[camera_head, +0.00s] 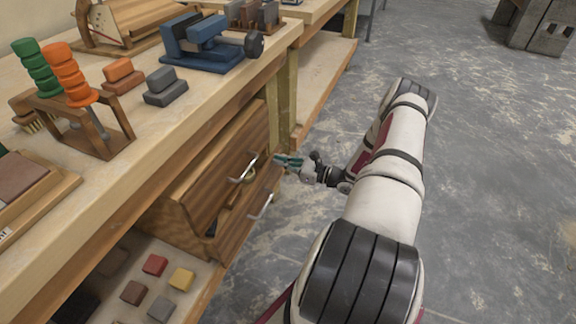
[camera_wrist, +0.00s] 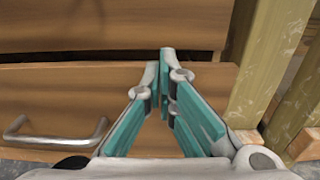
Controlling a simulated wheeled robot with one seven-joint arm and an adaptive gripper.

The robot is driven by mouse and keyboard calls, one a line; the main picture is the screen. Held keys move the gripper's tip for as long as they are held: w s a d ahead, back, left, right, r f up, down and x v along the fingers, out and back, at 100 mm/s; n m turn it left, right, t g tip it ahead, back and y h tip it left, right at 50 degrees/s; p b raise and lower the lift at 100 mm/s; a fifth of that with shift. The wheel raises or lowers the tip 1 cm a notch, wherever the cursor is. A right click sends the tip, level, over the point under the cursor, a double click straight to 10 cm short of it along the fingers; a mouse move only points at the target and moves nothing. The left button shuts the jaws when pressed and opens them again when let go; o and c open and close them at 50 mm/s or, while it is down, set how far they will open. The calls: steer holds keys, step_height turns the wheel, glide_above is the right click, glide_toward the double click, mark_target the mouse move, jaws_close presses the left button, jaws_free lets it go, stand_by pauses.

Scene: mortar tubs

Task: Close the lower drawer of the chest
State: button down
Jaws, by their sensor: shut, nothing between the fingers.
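The wooden chest (camera_head: 180,226) stands under the workbench. Its lower drawer (camera_head: 232,236) is pulled out, with a gap showing its inside. The drawer's metal handle (camera_head: 262,206) is on its front. The upper drawer (camera_head: 222,160) appears shut and has its own handle (camera_head: 243,169). My gripper (camera_head: 286,161) is shut and empty, by the far end of the lower drawer front. In the wrist view, my fingertips (camera_wrist: 165,54) overlap the right part of the lower drawer front (camera_wrist: 75,90), right of its handle (camera_wrist: 58,137). I cannot tell whether they touch it.
A wooden bench leg (camera_wrist: 265,60) stands just right of the drawer in the wrist view. The bench top (camera_head: 190,130) above holds a blue vise (camera_head: 205,38) and colored blocks. More blocks lie on the lower shelf (camera_head: 215,268). The floor (camera_head: 490,170) to the right is clear.

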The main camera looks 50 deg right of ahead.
steer(key=shift+w, duration=0.1)
steer(key=x, duration=0.2)
steer(key=shift+w+a, duration=0.1)
steer(key=shift+w, duration=0.2)
stand_by(0.3)
